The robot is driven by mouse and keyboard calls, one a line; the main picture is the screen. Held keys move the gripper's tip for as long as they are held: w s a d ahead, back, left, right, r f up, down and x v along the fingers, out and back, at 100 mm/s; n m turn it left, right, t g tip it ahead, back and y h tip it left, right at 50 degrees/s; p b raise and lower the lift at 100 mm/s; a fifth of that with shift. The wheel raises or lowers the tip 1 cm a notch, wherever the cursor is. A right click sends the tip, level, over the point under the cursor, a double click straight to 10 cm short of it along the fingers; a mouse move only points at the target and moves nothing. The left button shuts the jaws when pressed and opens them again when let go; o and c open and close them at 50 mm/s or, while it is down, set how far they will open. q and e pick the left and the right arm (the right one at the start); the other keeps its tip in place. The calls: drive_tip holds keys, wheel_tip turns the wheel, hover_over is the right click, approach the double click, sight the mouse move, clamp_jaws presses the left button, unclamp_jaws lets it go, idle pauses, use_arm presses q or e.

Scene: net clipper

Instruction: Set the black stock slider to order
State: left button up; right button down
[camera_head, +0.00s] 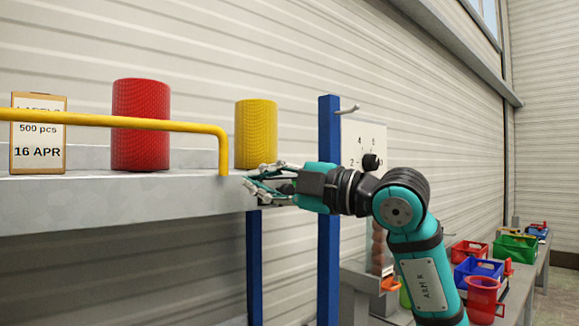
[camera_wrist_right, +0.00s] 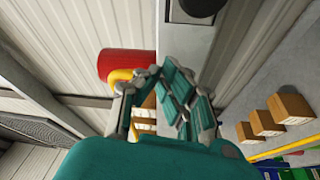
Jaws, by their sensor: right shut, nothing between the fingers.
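I cannot make out the black stock slider for certain in either view. My right gripper (camera_head: 256,182) is shut and empty at the right end of the grey shelf (camera_head: 120,203), close to its front edge and the end of the yellow rail (camera_head: 150,123). In the right wrist view its fingers (camera_wrist_right: 160,80) show in front of the red roll (camera_wrist_right: 112,62) and the yellow rail. A dark part on a grey block (camera_wrist_right: 198,8) shows at the top there; I cannot tell what it is. My left gripper is not in view.
On the shelf stand a label box (camera_head: 38,155), the red roll and a yellow roll (camera_head: 256,135). A blue post (camera_head: 328,200) and a numbered white plate (camera_head: 357,139) stand behind my right arm. Coloured bins (camera_head: 478,271) sit at right; cardboard boxes (camera_wrist_right: 291,106) show in the wrist view.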

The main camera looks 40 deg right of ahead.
sight(284, 186)
drive_tip(key=d, duration=0.2)
drive_tip(key=d+f, duration=0.1)
drive_tip(key=shift+d, duration=0.35)
drive_tip(key=shift+s+d, duration=0.15)
drive_tip(key=shift+d, duration=0.1)
drive_tip(key=shift+w+a, duration=0.2)
drive_tip(key=shift+a, duration=0.05)
drive_tip(key=shift+d, duration=0.35)
drive_tip(key=d, duration=0.7)
drive_tip(key=shift+w+d, duration=0.15)
drive_tip(key=shift+w, duration=0.05)
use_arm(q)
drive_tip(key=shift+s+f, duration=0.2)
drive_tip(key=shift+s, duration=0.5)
